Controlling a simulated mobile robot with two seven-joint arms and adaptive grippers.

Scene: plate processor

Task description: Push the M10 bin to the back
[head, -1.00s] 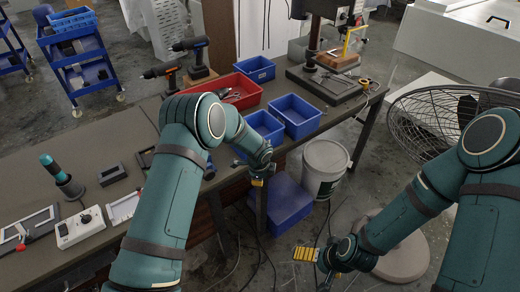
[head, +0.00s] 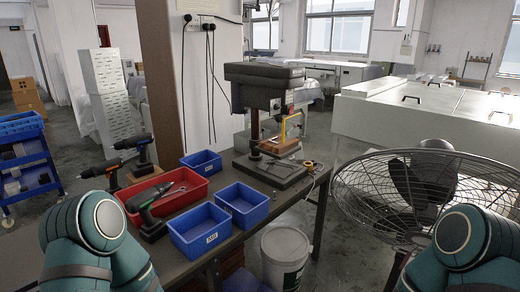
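Three blue bins are on the workbench. The front bin (head: 185,246) has a small white label on its front wall, too small to read surely, so I cannot tell if it is the M10 bin. A second blue bin (head: 258,217) stands just behind it to the right. A third blue bin (head: 201,170) stands farther back, behind the red tray. All look upright and no gripper shows at them. Only my upper arm parts show at the bottom left and bottom right. Both grippers are out of the picture.
A red tray (head: 186,200) with tools lies left of the bins, a green-and-black drill (head: 150,212) beside the front bin. A drill press (head: 262,95) stands at the back. A fan (head: 395,200) and a white bucket (head: 286,262) stand right of the bench.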

